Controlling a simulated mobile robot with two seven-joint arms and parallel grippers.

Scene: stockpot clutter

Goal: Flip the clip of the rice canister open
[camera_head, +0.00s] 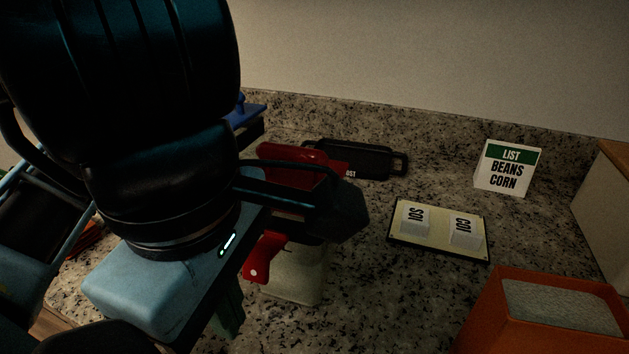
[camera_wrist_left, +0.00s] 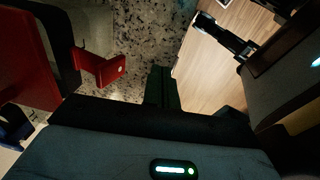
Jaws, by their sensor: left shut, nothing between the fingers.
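The rice canister (camera_head: 298,284) has a pale body and a red lid (camera_head: 291,155). It stands on the granite counter, partly hidden behind my left arm and wrist. Its red clip (camera_head: 265,257) juts outward and down from the near side, standing off the body. In the left wrist view the clip (camera_wrist_left: 101,68) sticks out to the right from the dark band beside the red lid (camera_wrist_left: 28,55). My left gripper (camera_head: 229,312) is shut and empty. Its fingertips (camera_wrist_left: 161,84) are just right of the clip in the wrist view, with a small gap. My right gripper is not seen.
A black tray (camera_head: 355,160) lies behind the canister. A plate with two labelled blocks (camera_head: 438,248) lies to the right, below a list card (camera_head: 506,169). An orange container (camera_head: 490,315) stands at the front right. Bare counter (camera_head: 400,305) lies between canister and container.

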